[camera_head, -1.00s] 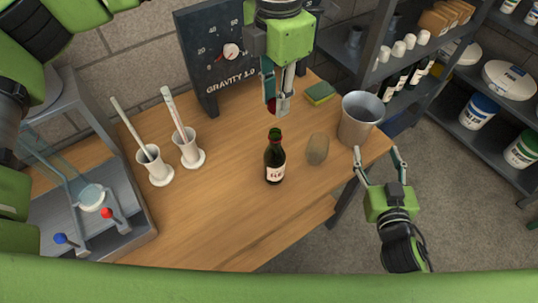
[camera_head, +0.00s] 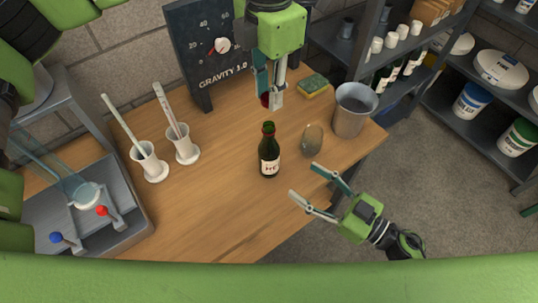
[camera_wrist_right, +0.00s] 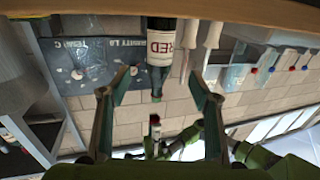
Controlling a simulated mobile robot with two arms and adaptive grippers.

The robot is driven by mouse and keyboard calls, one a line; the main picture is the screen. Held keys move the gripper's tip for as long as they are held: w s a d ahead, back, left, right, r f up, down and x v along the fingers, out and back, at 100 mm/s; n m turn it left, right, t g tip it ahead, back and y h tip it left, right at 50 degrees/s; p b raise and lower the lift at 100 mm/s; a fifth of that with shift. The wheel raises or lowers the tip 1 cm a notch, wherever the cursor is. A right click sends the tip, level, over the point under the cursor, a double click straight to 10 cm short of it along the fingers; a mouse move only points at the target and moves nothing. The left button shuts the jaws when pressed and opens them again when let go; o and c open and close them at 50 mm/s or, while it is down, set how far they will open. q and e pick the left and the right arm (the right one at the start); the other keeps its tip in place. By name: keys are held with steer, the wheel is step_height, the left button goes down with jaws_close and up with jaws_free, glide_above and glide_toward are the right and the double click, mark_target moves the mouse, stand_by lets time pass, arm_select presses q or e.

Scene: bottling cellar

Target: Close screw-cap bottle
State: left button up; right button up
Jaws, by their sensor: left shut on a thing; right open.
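The dark green bottle (camera_head: 269,155) stands upright and open on the wooden table, with a white label. It also shows upside down in the right wrist view (camera_wrist_right: 160,55), between my open fingers but beyond them. My left gripper (camera_head: 269,98) is shut on a small red cap (camera_head: 265,100), held above and behind the bottle, apart from its mouth. The fingers partly hide the cap; it also shows in the wrist view (camera_wrist_right: 155,119). My right gripper (camera_head: 304,181) is open and empty, to the right of and nearer than the bottle, fingers pointing toward it.
A brownish glass (camera_head: 312,139) stands close right of the bottle, with a metal bucket (camera_head: 353,110) and a sponge (camera_head: 313,86) beyond. Two white cylinders (camera_head: 150,163) (camera_head: 184,147) stand left.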

mark_target(277, 161)
steer(key=shift+w+a, duration=0.1)
steer(key=x, duration=1.1)
steer(key=shift+w+a, duration=0.3)
jaws_close()
arm_select(q)
steer(key=shift+f, duration=2.5)
